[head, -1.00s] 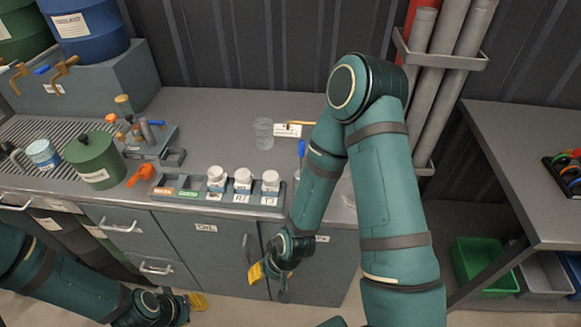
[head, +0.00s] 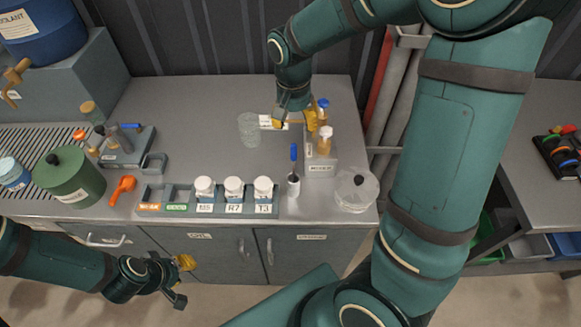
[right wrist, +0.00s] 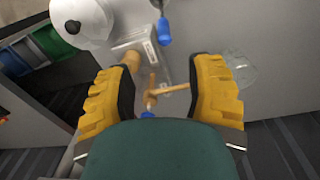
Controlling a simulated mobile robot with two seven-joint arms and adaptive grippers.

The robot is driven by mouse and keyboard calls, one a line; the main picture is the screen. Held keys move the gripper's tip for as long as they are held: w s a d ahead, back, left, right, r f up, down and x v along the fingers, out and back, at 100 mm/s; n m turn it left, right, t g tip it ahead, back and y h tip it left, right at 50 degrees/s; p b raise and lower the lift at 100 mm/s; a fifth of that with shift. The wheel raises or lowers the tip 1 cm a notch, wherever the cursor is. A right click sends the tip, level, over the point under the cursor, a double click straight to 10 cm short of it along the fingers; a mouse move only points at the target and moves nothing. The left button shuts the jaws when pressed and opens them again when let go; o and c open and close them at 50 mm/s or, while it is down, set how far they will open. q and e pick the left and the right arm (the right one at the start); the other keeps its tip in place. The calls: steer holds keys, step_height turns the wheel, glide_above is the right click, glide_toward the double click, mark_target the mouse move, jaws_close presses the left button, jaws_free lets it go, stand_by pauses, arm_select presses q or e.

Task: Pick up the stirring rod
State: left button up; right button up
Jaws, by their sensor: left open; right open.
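In the right wrist view my right gripper (right wrist: 160,92) has nothing clamped. My left gripper (head: 184,281) is open and empty, low in front of the cabinets.
A rack (head: 180,197) holds white jars. A round clear dish (head: 356,191) sits at right.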

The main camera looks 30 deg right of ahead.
mark_target(294, 157)
step_height(294, 157, down, 7)
steer(key=shift+s+d+r+b, duration=0.1)
steer(key=shift+s+b, duration=0.05)
steer(key=shift+b, duration=0.2)
steer(key=shift+s+a+f, duration=0.1)
steer(key=shift+a+f, duration=0.1)
steer(key=shift+f, duration=1.2)
steer(key=shift+a+f, duration=0.15)
steer(key=shift+f, duration=1.2)
jaws_close()
